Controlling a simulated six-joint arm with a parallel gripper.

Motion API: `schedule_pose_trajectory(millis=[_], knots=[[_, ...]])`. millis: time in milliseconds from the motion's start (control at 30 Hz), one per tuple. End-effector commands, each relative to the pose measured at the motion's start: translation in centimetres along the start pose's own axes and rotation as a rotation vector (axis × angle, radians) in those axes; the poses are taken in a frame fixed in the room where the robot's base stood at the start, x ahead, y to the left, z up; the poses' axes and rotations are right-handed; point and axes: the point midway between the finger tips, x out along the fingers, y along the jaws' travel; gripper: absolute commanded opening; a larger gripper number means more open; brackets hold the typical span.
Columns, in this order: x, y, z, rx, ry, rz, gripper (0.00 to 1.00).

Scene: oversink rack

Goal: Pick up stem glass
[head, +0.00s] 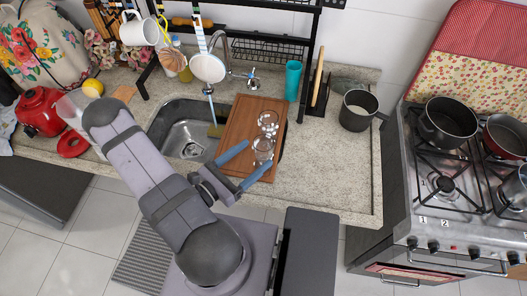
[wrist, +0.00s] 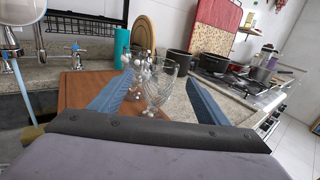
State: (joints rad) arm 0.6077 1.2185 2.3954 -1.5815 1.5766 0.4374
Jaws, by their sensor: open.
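A clear stem glass (head: 263,149) stands on the brown wooden cutting board (head: 236,128) laid over the sink. In the wrist view the stem glass (wrist: 159,84) is upright, with its bowl between my gripper's two blue fingers. A second clear glass (head: 268,121) stands behind it on the board, with small white balls or beads around it. My gripper (head: 248,167) is open, its fingers low at the board's front edge, pointing towards the nearer glass. In the wrist view my gripper (wrist: 150,95) holds nothing. I cannot tell whether a finger touches the glass.
A metal sink (head: 182,135) is left of the board. A black rack (head: 310,70) with hanging mugs and utensils rises behind. A teal cup (head: 292,80) and a grey pot (head: 358,110) stand at the back right. The counter right of the board is clear.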

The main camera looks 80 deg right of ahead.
Motion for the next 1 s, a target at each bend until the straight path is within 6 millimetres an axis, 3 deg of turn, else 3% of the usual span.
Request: schedule_pose_trajectory(millis=[600, 1000], knots=[[4.7, -0.1, 0.2, -0.001, 0.001, -0.004, 0.69], [5.2, 0.0, 0.0, 0.000, 0.000, 0.000, 0.69]])
